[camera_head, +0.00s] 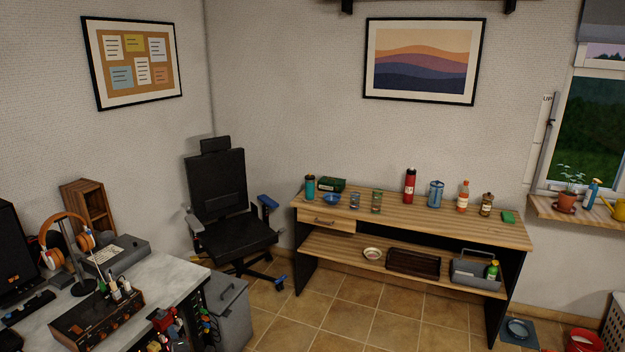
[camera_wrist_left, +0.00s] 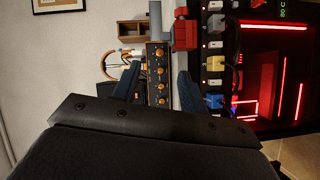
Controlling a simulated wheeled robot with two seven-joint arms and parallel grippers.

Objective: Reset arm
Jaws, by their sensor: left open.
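My left gripper (camera_wrist_left: 158,72) shows in the left wrist view, its two dark blue fingers apart with nothing held between them. Beyond and between the fingers is a black box with orange knobs (camera_wrist_left: 157,64), which appears behind them and not gripped. In the head view the same knobbed box (camera_head: 98,318) sits on the desk at the lower left. I make out neither gripper clearly in the head view. My right gripper is in neither view.
The grey desk (camera_head: 160,276) holds headphones (camera_head: 78,240) and a wooden organizer (camera_head: 88,208). Colored plugs (camera_wrist_left: 214,62) and a red-lit case (camera_wrist_left: 275,70) lie right of my left gripper. A chair (camera_head: 228,208), cluttered workbench (camera_head: 440,228) and open tiled floor (camera_head: 345,318) are beyond.

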